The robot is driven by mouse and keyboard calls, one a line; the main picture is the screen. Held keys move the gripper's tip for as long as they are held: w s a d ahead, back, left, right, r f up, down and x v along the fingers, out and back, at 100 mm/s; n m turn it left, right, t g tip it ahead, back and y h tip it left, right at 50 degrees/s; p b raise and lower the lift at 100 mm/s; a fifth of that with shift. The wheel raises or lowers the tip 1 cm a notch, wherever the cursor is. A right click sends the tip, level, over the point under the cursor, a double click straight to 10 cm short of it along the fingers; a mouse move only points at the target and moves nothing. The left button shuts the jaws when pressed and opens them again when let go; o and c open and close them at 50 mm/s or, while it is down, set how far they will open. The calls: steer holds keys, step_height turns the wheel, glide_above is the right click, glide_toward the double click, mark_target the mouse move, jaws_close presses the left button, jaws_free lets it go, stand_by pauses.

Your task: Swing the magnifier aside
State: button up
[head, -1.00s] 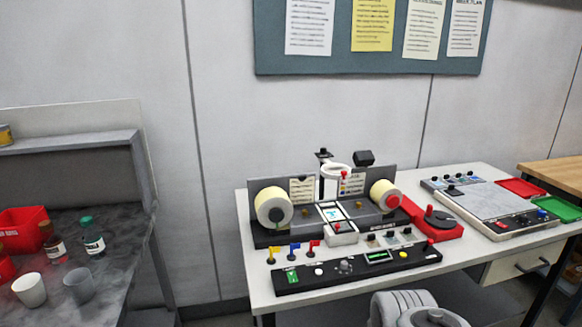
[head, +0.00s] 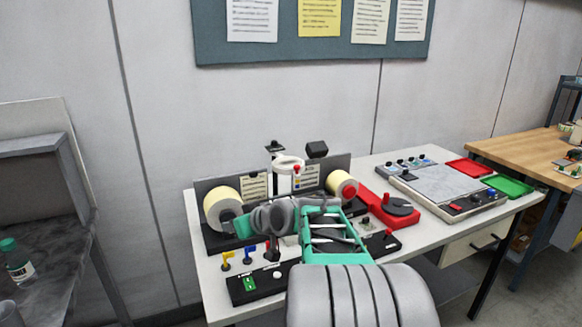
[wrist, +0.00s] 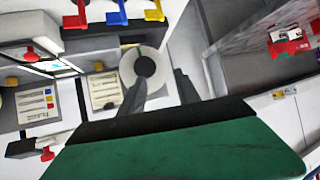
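The magnifier (head: 288,162) is a white ring on a post at the back of the label rewinder in the head view. A small red knob (head: 297,168) shows at its right side. My gripper (wrist: 158,78) shows in the wrist view as two dark fingers, apart, with nothing between them. Beyond the fingers is the rewinder's left label roll (wrist: 143,68). In the head view my arm reaches across the rewinder's front, left of and below the magnifier, and hides the middle of the machine.
A label roll stands at each side, left (head: 223,208) and right (head: 341,186). A red unit with a dark disc (head: 398,207) is to the right. A flat console (head: 450,185) lies farther right. Space above the machine is clear.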

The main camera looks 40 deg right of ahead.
steer(key=d+r+m+t+h, duration=0.1)
steer(key=d+r+t, duration=0.2)
steer(key=d, duration=0.8)
steer(key=m+t+h, duration=0.1)
steer(key=t+h, duration=0.1)
steer(key=t, duration=0.1)
glide_toward(299, 167)
steer(key=w, duration=0.3)
steer(key=shift+h, duration=0.3)
steer(key=w, duration=0.2)
steer(key=w+p, duration=0.1)
steer(key=w, duration=0.1)
steer(key=w+d+p, duration=0.1)
steer(key=w, duration=0.2)
steer(key=shift+w, duration=0.1)
steer(key=shift+w+d, duration=0.1)
steer(key=shift+w, duration=0.25)
jaws_close()
